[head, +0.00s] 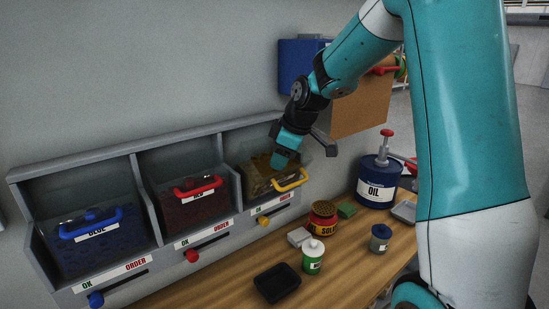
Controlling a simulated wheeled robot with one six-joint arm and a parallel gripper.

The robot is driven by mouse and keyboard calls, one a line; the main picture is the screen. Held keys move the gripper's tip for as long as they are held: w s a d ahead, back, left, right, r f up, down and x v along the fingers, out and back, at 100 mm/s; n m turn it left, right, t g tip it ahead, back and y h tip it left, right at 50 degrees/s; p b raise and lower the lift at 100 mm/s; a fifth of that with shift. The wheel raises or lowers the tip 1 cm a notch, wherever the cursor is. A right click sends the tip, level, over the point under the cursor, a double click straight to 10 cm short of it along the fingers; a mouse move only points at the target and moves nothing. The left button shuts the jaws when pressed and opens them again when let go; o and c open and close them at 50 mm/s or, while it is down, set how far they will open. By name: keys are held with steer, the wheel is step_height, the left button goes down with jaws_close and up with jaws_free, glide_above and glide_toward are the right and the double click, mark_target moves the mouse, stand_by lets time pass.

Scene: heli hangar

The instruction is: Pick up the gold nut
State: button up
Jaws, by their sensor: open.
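The right-hand bin (250,202) of the wall unit has a yellow handle (291,181) and gold-coloured contents (259,176). No single gold nut can be made out at this size. My gripper (283,160) is open and hangs at the mouth of this bin, over the gold contents. Its lower end covers part of them, and I cannot tell whether it touches anything. Nothing is seen held in it.
A bin with a blue handle (91,224) and one with a red handle (198,188) stand to the left. The wooden bench (222,277) holds a black tray (277,283), a green-white bottle (313,257), a solder tin (323,219) and a blue oil can (377,184).

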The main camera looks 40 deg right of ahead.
steer(key=shift+w+a+f, duration=0.1)
steer(key=shift+w+f, duration=0.15)
steer(key=shift+f, duration=0.35)
steer(key=c, duration=0.7)
steer(key=shift+o, duration=0.2)
